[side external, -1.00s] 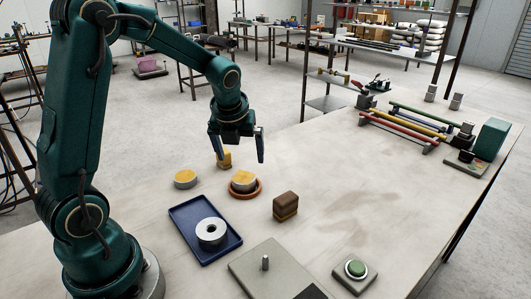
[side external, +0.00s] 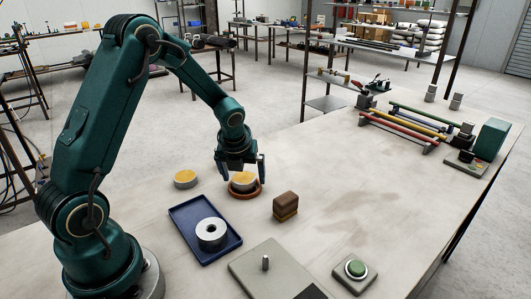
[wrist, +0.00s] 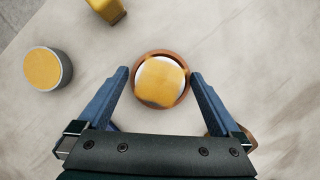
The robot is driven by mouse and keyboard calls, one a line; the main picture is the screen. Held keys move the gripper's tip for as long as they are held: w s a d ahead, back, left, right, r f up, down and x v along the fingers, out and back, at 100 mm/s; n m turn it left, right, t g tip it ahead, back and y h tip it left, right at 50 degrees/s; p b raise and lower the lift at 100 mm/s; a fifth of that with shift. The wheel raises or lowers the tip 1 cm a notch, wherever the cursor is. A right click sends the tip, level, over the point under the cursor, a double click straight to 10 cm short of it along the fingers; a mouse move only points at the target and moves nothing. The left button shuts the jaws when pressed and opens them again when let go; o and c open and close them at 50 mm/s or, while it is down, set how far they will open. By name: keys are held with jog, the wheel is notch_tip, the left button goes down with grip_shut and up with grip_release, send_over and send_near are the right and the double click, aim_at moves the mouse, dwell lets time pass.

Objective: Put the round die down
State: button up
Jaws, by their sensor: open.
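A round grey ring with a dark centre hole (side external: 211,233) lies flat in a blue tray (side external: 184,215); its shape fits the round die. My gripper (side external: 244,174) is low over a brown round dish (side external: 246,196) holding a pale round piece with a yellow top (side external: 243,183). In the wrist view, my open fingers (wrist: 160,73) stand on either side of the dish (wrist: 160,52) and the yellow-topped piece (wrist: 162,82). I see nothing held between them. Whether the fingers touch the dish I cannot tell.
A grey cylinder with a yellow top (side external: 185,178) stands left of the dish. A yellow block (wrist: 108,9) is at the wrist view's top. A brown block (side external: 285,206), a plate with a peg (side external: 262,275) and a green button box (side external: 355,270) stand nearer the camera. The right middle is clear.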

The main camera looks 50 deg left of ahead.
grip_shut()
jog(key=shift+r, duration=0.1)
